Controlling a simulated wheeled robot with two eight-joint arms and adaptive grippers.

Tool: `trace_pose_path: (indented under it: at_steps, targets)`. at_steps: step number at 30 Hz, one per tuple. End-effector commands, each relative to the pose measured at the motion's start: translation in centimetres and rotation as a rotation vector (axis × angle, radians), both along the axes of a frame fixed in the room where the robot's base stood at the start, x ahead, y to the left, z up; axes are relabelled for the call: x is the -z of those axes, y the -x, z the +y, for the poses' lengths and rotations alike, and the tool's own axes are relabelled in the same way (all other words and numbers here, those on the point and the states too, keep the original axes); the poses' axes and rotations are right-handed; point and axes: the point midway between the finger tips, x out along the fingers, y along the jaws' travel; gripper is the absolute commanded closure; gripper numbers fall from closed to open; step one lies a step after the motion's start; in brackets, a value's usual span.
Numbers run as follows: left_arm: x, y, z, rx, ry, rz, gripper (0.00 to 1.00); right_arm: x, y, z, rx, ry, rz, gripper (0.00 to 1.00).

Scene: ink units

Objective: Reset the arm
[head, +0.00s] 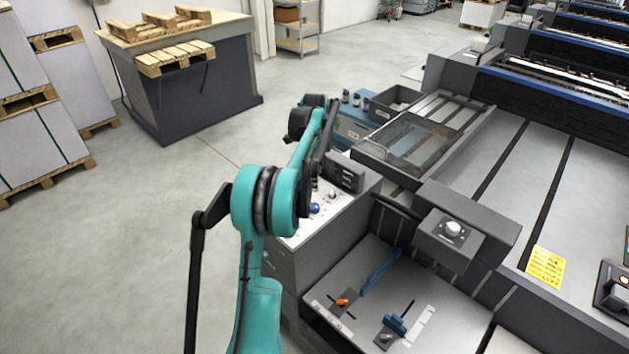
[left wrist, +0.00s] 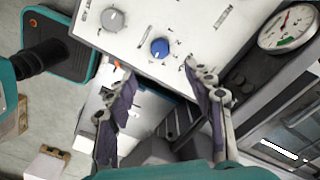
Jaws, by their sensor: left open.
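My left arm (head: 262,215) is teal and black and rises from the bottom of the head view, bent over the machine's side. My left gripper (left wrist: 160,72) shows clearly in the left wrist view, its two dark fingers apart with nothing between them. It hangs over the white control panel (left wrist: 200,30). A blue knob (left wrist: 159,47) and a grey knob (left wrist: 112,19) are on that panel, beyond the fingertips. The blue knob also shows in the head view (head: 315,208). My arm hides much of the gripper in the head view. My right gripper is in neither view.
A round gauge (left wrist: 288,27) is at the right of the wrist view. The large grey machine (head: 510,200) fills the right of the head view. Pallets with stacked sheets (head: 40,150) and a dark table (head: 190,90) stand left. The floor (head: 150,230) between is clear.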

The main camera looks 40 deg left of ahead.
Motion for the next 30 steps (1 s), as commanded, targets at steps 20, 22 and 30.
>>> trace_pose_path:
  at_steps: [20, 22, 30]
  targets:
    - [-4.0, 1.8, -7.4, -0.137, -0.036, -0.096, 0.47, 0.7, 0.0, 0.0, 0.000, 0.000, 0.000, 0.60]
    - [-5.2, 3.0, -10.3, -0.199, -0.042, -0.140, 0.47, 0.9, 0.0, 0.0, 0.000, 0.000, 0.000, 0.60]
    - [-7.0, 9.9, -20.5, -0.436, -0.010, -0.317, 0.47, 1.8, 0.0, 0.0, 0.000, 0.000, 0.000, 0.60]
